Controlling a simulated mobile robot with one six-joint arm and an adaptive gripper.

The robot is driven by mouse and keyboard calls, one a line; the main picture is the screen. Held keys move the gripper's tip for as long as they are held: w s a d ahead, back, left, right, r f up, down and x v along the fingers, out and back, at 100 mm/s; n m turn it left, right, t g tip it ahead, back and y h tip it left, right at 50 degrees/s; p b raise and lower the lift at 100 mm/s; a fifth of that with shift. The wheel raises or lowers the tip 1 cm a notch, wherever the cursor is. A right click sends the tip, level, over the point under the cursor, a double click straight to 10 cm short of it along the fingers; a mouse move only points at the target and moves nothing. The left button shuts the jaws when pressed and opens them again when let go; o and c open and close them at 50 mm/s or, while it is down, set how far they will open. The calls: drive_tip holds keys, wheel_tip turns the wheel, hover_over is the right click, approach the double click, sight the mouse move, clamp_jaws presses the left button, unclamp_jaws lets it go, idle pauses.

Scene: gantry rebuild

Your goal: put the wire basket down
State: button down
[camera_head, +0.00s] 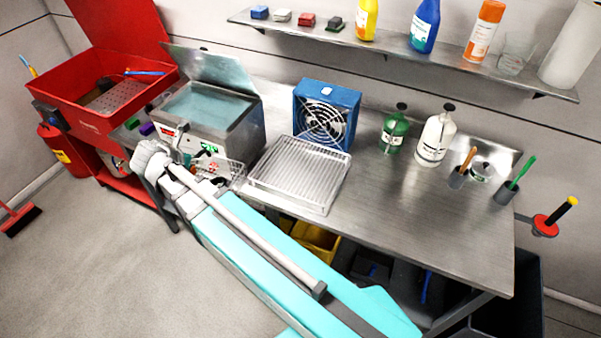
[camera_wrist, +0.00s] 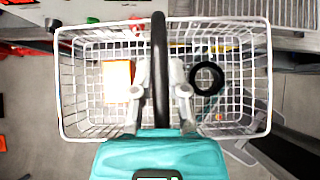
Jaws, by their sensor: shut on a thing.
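The wire basket (camera_head: 232,172) is a white mesh basket. In the wrist view the basket (camera_wrist: 236,102) fills most of the picture, with a dark handle (camera_wrist: 160,45) across its middle. My gripper (camera_wrist: 161,92) is shut on this handle. An orange and cream block (camera_wrist: 117,78) and a black ring (camera_wrist: 207,78) are in the basket. In the head view my gripper (camera_head: 203,182) is at the bench's front edge, before the steel bath, and partly hides the basket. Floor shows through the mesh, so the basket hangs at least partly off the bench.
A ribbed steel drain tray (camera_head: 300,174) lies right of the basket, before a blue fan (camera_head: 326,112). The steel bath (camera_head: 207,108) stands behind with its lid up. Bottles (camera_head: 435,138) and cups stand further right. The bench (camera_head: 400,215) has bare room right of the tray.

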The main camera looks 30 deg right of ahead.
sight(224, 181)
drive_tip(key=s+d+f+b, duration=0.2)
drive_tip(key=s+d, duration=0.1)
drive_tip(key=s+d+f+b, duration=0.1)
drive_tip(key=s+d+f, duration=0.1)
drive_tip(key=shift+s+d, duration=0.25)
drive_tip(key=shift+s, duration=0.1)
